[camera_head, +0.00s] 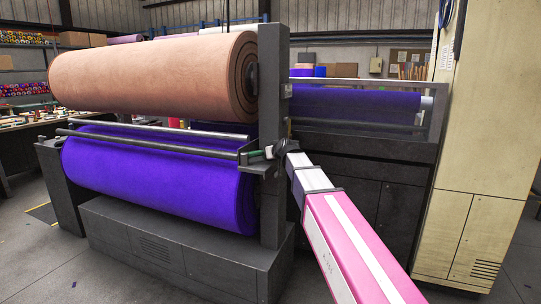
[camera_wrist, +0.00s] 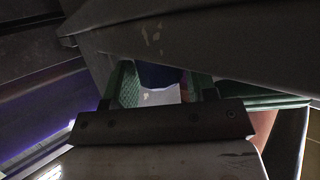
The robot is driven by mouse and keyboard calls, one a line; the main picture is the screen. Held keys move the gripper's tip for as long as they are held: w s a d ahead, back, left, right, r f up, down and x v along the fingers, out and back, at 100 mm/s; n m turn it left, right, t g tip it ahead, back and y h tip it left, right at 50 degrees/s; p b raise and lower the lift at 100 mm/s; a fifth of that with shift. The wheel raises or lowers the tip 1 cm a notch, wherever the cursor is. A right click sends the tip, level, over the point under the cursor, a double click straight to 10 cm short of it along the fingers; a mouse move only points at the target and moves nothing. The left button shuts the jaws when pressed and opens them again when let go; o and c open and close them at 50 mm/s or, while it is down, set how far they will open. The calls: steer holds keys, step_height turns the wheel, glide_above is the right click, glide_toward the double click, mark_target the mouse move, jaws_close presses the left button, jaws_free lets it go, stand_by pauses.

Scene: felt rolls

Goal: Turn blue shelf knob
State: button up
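In the head view, my gripper (camera_head: 282,148) is at the end of my pink and white arm. It is beside the dark upright post (camera_head: 272,110) of the roll stand, close to a small bracket at the rod ends. In the wrist view, my gripper (camera_wrist: 164,88) shows two green-padded fingers standing apart. A dark blue patch (camera_wrist: 162,75) and a pale patch show between or beyond them. I cannot tell whether the blue patch is the knob or felt behind. No blue shelf knob can be clearly made out in the head view.
A large tan felt roll (camera_head: 150,75) lies above a purple felt roll (camera_head: 155,175) on the dark stand, with metal rods in front. A dark machine stands behind my arm, beside a cream cabinet (camera_head: 465,150). A dark panel (camera_wrist: 210,40) crosses close above the fingers.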

steer(key=v, duration=1)
steer(key=shift+s+d, duration=0.25)
steer(key=shift+s, duration=0.1)
steer(key=shift+r, duration=0.1)
steer(key=w+d+n+g+y, duration=0.4)
steer(key=n+g+y, duration=0.1)
steer(key=n, duration=0.1)
steer(key=x, duration=1)
steer(key=shift+w+a+r, duration=0.2)
steer(key=shift+a+r, duration=0.05)
steer(key=shift+a, duration=0.1)
steer(key=c, duration=0.7)
